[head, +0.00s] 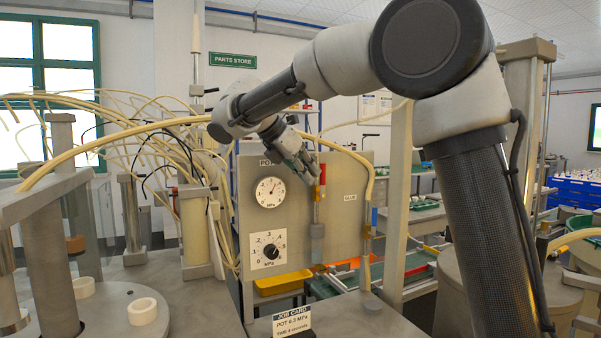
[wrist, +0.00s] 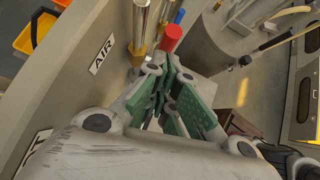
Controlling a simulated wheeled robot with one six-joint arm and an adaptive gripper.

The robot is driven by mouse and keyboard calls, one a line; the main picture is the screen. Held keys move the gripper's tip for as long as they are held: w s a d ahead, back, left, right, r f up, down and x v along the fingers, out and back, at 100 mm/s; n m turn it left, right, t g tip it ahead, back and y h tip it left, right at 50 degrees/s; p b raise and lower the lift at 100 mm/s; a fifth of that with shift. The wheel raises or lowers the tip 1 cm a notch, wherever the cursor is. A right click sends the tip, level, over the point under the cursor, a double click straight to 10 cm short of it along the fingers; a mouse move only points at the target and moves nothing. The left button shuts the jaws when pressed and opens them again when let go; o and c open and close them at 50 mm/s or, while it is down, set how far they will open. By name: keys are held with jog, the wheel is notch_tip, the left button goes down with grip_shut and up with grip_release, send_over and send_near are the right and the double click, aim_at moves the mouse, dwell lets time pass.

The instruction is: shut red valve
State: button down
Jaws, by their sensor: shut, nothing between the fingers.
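The red valve handle (head: 322,174) shows as a small upright red bar on a brass pipe at the panel's right half. In the wrist view the red handle (wrist: 171,38) is a short red cylinder just beyond my fingertips. My gripper (head: 308,168) is close to the left of the handle in the head view. In the wrist view my gripper (wrist: 172,72) has its green-padded fingers closed together, with nothing held. Whether a finger touches the handle I cannot tell.
A blue handle (head: 374,217) is on a second pipe to the right, and it also shows in the wrist view (wrist: 179,16). The grey panel (head: 348,232) carries a gauge (head: 270,192) and a knob (head: 270,251). A job card (head: 292,321) stands in front. Hoses crowd the left.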

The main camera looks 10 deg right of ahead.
aim_at(321, 165)
jog(key=shift+w+d+r+y, duration=0.1)
jog(key=shift+d+r+y, duration=0.15)
jog(key=shift+d+y, duration=0.15)
dwell(0.5)
jog(key=shift+w+d+r+g+y, duration=0.1)
jog(key=shift+d+r+g+y, duration=0.25)
jog(key=shift+y, duration=0.25)
jog(key=d+y, duration=0.2)
jog(key=shift+w+r+g+y, duration=0.15)
jog(key=shift+g+y, duration=0.1)
jog(key=shift+y, duration=0.05)
jog(key=w+d+f+m+g+y, duration=0.1)
jog(key=d+f+y, duration=0.2)
jog(key=d+y, duration=0.4)
jog(key=shift+w+d+f+g+y, duration=0.3)
jog(key=shift+d+f+g+y, duration=0.1)
jog(key=shift+y, duration=0.5)
jog(key=shift+r, duration=0.1)
notch_tip(321, 165, up, 10)
